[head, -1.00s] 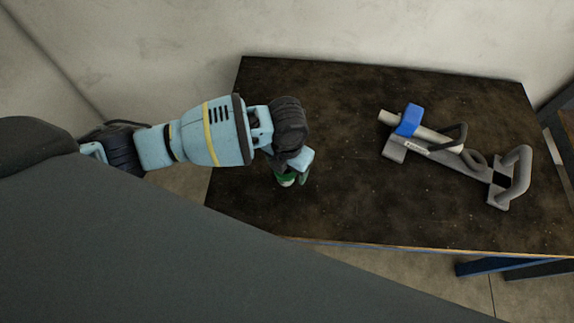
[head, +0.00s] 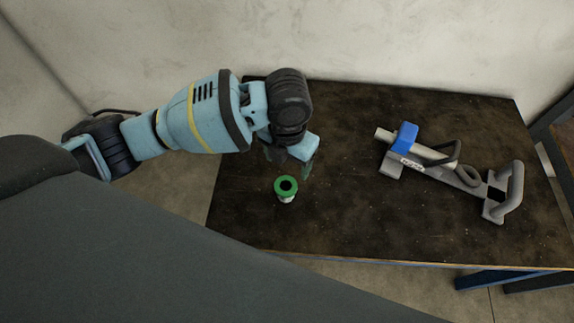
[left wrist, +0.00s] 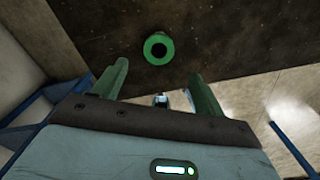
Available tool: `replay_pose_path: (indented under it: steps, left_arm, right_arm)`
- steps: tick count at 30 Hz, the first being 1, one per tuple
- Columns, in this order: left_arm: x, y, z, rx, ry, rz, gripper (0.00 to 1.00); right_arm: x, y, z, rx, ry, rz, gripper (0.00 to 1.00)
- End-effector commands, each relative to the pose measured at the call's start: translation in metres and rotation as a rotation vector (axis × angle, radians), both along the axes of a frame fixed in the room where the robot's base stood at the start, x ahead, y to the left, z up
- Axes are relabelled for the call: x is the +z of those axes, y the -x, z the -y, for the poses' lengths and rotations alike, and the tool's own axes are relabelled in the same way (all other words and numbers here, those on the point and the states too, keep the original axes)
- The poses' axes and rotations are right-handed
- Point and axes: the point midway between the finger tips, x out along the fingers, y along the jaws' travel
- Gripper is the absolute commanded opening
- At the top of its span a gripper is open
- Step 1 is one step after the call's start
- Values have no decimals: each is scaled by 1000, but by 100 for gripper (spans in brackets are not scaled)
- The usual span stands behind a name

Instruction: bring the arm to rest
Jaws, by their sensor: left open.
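My left gripper (head: 290,160) is above the dark table, just behind a small can with a green ring-shaped top (head: 286,188). The can stands upright on the table, apart from the gripper. In the left wrist view, the two green fingers of the gripper (left wrist: 156,90) are spread wide with nothing between them. The can's green top (left wrist: 158,48) shows beyond the fingertips. My left arm comes in from the left, bent over the table's left part. My right gripper is in neither view.
The dark table (head: 350,225) has clear room between the can and a grey metal tool with a blue block (head: 455,175) on its right. A pale wall (head: 400,45) stands close behind the table. Blue table legs show at lower right.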

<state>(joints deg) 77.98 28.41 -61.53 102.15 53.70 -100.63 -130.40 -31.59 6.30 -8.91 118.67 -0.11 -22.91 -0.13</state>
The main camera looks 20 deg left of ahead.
Motion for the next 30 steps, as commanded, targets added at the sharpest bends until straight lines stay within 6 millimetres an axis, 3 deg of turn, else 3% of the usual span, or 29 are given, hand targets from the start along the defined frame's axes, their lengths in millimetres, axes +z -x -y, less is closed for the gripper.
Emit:
replay_pose_path:
  steps: [20, 26, 30]
  left_arm:
    - [1, 2, 1, 7, 3, -4, 71]
    - [-24, 34, 19, 158, 63, -36, 71]
    - [-49, 72, 36, 382, 131, -84, 71]
  right_arm:
    - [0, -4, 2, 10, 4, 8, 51]
    - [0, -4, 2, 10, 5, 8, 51]
    - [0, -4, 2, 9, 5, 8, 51]
